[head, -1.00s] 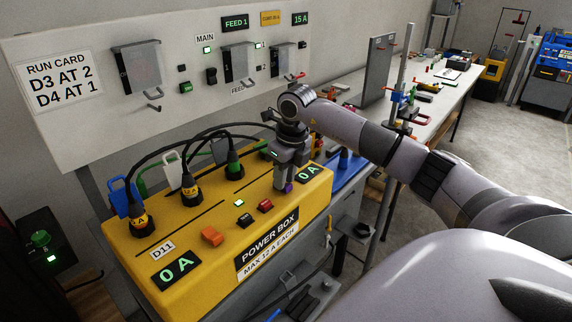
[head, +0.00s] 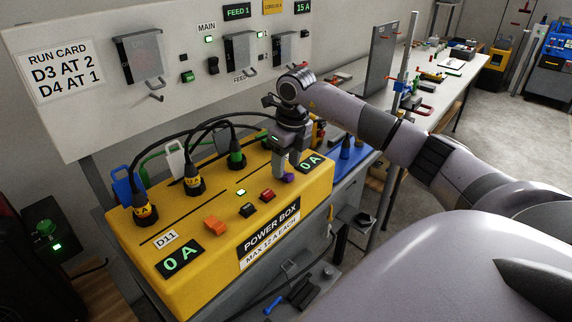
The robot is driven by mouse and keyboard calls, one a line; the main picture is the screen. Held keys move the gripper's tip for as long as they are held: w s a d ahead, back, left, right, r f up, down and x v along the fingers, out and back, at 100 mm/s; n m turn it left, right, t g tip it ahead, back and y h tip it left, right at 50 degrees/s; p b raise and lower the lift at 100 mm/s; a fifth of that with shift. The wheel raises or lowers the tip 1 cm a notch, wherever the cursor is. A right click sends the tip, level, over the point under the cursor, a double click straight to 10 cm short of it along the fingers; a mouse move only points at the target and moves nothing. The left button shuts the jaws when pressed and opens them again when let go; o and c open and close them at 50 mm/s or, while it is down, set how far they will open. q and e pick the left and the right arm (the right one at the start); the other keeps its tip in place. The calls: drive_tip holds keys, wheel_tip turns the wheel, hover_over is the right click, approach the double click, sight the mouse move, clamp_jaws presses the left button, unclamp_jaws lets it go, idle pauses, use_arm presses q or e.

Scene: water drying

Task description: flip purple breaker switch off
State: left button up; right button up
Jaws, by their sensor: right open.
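The purple breaker switch (head: 288,177) sits on the top of the yellow power box (head: 192,235), near its right end and left of the right 0 A display (head: 310,162). My right gripper (head: 286,170) points down right at the purple switch, its fingers open and partly covering it. I cannot tell whether a finger touches the switch. An orange switch (head: 215,226), a black switch (head: 247,210) and a red switch (head: 267,196) stand in the same row to the left. My left gripper is not in view.
Several plugs with black cables, such as the green one (head: 236,159), stand upright along the back of the box, close to my gripper. A panel (head: 80,120) with levers rises behind. A long workbench (head: 450,85) with tools extends to the back right.

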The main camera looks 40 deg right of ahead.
sight(289, 175)
drive_tip(key=r, duration=0.6)
drive_tip(key=shift+s, duration=0.4)
